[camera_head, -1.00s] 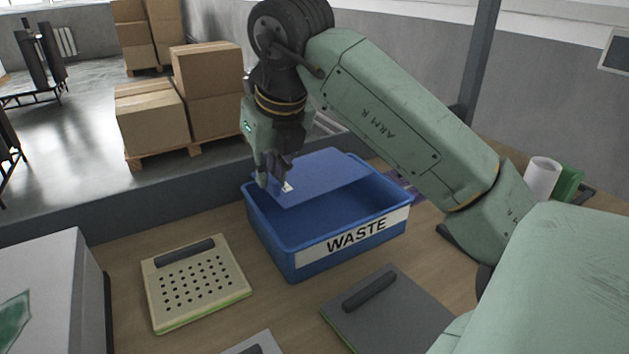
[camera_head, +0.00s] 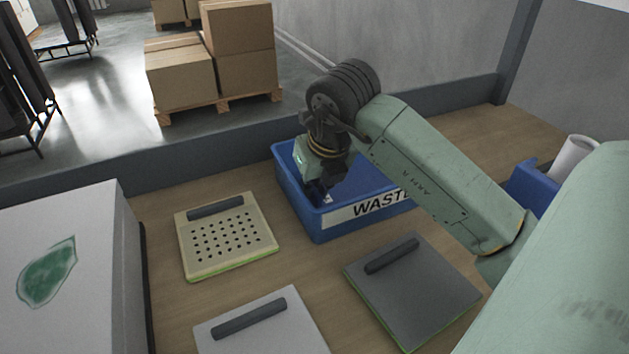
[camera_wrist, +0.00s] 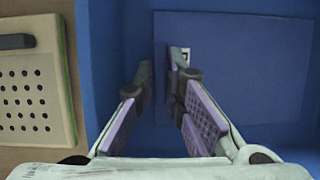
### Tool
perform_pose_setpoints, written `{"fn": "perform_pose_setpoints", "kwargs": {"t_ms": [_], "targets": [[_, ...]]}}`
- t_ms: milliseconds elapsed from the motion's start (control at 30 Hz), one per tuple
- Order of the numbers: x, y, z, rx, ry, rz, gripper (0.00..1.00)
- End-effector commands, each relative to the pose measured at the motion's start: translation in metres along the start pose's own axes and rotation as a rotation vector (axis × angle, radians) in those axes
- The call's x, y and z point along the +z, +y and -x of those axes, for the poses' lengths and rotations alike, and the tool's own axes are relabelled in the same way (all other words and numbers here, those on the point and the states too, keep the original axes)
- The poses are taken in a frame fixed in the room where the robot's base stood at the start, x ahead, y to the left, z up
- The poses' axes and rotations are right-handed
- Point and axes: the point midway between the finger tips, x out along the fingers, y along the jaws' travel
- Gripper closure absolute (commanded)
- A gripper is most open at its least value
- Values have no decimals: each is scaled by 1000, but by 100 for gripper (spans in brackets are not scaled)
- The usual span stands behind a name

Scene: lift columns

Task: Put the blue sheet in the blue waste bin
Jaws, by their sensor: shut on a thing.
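The blue waste bin (camera_head: 296,206) stands on the bench with a white WASTE label on its front. My gripper (camera_head: 323,194) points down inside its left part. The blue sheet (camera_wrist: 250,65) shows in the wrist view as a flat darker blue rectangle within the bin walls (camera_wrist: 105,45). My gripper (camera_wrist: 162,68) is shut on the sheet's left edge, near a small white mark. In the head view, my arm hides much of the bin's inside, and the sheet is hard to tell from it. Whether the sheet touches the bin floor cannot be told.
A perforated cream board (camera_head: 228,238) lies left of the bin. A dark grey board (camera_head: 413,285) and a light grey board (camera_head: 262,325) lie in front. A white box (camera_head: 65,270) stands at left. A blue container (camera_head: 528,186) and white roll (camera_head: 573,158) are at right.

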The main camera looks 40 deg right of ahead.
Motion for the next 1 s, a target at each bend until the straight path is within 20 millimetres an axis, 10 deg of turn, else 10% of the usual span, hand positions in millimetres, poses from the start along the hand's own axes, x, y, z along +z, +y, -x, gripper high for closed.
{"fn": "perform_pose_setpoints", "kwargs": {"t_ms": [300, 600, 1000], "targets": [[-2, 0, -4, 0, 1, 0, 100], [-1, 0, -2, 0, 1, 0, 70], [1, 0, 3, 0, 1, 0, 70]]}}
